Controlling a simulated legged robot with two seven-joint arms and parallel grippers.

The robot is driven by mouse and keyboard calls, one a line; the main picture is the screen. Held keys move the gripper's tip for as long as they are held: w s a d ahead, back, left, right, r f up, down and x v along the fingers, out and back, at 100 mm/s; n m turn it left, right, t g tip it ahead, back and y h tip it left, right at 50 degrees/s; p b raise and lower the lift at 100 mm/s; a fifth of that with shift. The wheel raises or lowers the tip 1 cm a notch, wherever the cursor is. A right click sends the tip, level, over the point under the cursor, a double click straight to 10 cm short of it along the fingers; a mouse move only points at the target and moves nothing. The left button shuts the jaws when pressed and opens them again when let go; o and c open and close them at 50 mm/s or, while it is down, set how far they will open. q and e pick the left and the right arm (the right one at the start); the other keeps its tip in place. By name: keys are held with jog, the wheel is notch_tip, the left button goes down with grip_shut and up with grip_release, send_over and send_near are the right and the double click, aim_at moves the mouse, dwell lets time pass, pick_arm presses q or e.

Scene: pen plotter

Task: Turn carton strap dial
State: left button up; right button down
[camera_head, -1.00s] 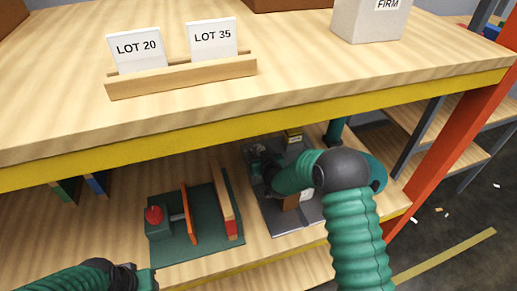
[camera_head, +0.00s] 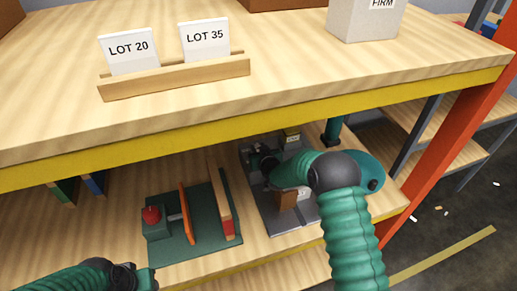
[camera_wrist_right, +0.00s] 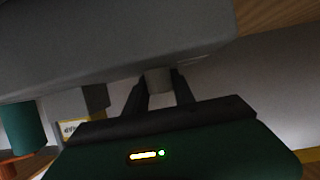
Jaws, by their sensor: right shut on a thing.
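A grey machine base (camera_head: 265,208) stands on the lower shelf, with a small yellow-and-white label (camera_head: 292,138) at its back. My right gripper (camera_head: 263,162) reaches over this machine, and the arm hides part of it. In the right wrist view my right gripper's two dark fingers (camera_wrist_right: 158,88) are shut on a short grey round knob, the dial (camera_wrist_right: 158,79), under a large grey body (camera_wrist_right: 110,40). Any dial marking is hidden or too dark to read. My left gripper (camera_head: 148,280) is at the bottom left edge, apart from the machine; its fingers are unclear.
A green fixture (camera_head: 195,243) with a red button (camera_head: 151,215) and an orange plate (camera_head: 187,213) sits left of the machine. The yellow-edged upper shelf (camera_head: 200,142) overhangs both. Lot cards (camera_head: 130,54) and a grey FIRM box (camera_head: 362,20) stand on top.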

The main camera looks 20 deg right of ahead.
jog(key=shift+a+r+m+h, duration=0.1)
jog(key=shift+a+m+h, duration=0.1)
jog(key=shift+m+h, duration=0.35)
jog(key=shift+a+m+h, duration=0.1)
jog(key=shift+m+h, duration=0.15)
jog(key=shift+h, duration=0.2)
jog(key=shift+r+m+g+h+p, duration=0.2)
jog(key=shift+m+g+h+p, duration=0.2)
jog(key=shift+m+h+p, duration=0.65)
jog(key=shift+d+m+g+h+p, duration=0.2)
jog(key=shift+m+g+h+p, duration=0.1)
jog(key=shift+m+h, duration=0.55)
jog(key=shift+f+m+g+h, duration=0.15)
jog(key=shift+m+g+h, duration=0.3)
jog(key=shift+h, duration=0.25)
jog(key=shift+d+m+g+h, duration=0.1)
jog(key=shift+m+g+h, duration=0.15)
jog(key=shift+m+h, duration=0.3)
